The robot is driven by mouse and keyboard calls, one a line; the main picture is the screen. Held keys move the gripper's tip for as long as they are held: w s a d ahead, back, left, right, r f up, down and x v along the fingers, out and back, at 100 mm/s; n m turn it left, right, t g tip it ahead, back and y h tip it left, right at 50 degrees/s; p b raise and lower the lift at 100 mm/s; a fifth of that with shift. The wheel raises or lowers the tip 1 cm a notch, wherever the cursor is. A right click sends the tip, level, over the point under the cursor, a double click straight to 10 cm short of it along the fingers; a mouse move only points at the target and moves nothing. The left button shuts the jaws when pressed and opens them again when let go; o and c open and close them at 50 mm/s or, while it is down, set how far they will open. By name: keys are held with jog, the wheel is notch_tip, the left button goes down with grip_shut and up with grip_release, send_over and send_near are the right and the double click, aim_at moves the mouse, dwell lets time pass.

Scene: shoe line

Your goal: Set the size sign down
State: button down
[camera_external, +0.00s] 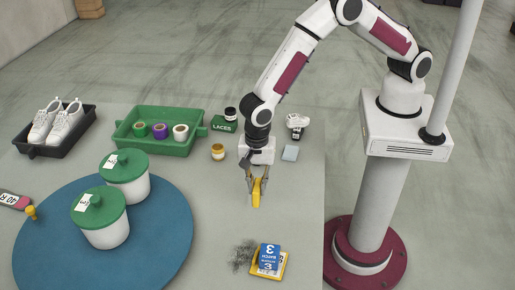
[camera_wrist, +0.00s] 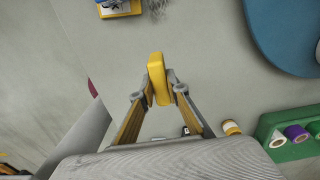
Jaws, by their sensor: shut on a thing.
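My gripper (camera_external: 257,183) is shut on a slim yellow piece, the size sign (camera_external: 256,194), and points down over the grey table. In the wrist view the fingertips (camera_wrist: 160,86) press on both sides of the sign (camera_wrist: 156,68), which is seen nearly edge-on. Its printed face is hidden. I cannot tell whether its lower edge touches the table or hangs just above it.
Blue and yellow batch cards (camera_external: 268,260) lie near a grey tangle (camera_external: 243,256). A blue round mat (camera_external: 160,262) holds two green-lidded tubs. Table around the sign is clear.

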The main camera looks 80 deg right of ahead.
aim_at(257, 200)
jog(key=shift+f, duration=3.05)
jog(key=shift+f, duration=1.85)
jog(key=shift+f, duration=0.15)
jog(key=c, duration=2)
grip_release()
jog(key=shift+o, duration=0.2)
jog(key=shift+r, duration=6.15)
